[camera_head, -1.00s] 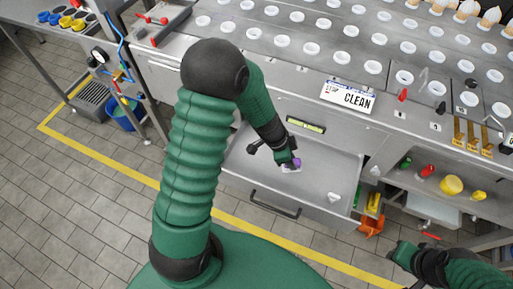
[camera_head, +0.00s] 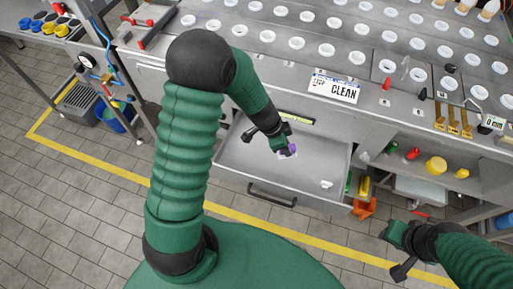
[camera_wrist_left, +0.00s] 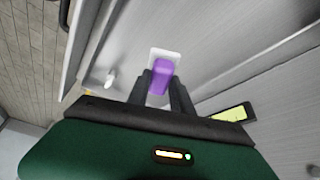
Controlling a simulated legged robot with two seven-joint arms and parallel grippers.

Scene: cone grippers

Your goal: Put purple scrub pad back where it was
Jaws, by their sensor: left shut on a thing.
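The purple scrub pad (camera_wrist_left: 161,74) is between the two dark fingers of my left gripper (camera_wrist_left: 163,88) in the left wrist view. In the head view the purple pad (camera_head: 292,148) shows at the tip of my left gripper (camera_head: 287,151). The left gripper is shut on the pad, inside or just above the open metal drawer (camera_head: 240,160). A pale patch (camera_wrist_left: 157,53) shows around the pad's far end; I cannot tell whether the pad touches it. My right gripper (camera_head: 390,245) is at the lower right, away from the drawer; its fingers are too small to read.
A small white object (camera_head: 327,184) lies in the drawer's right part. The drawer handle (camera_head: 272,195) is on its front. A shelf to the right holds a yellow object (camera_head: 436,166). The drawer's left part is bare.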

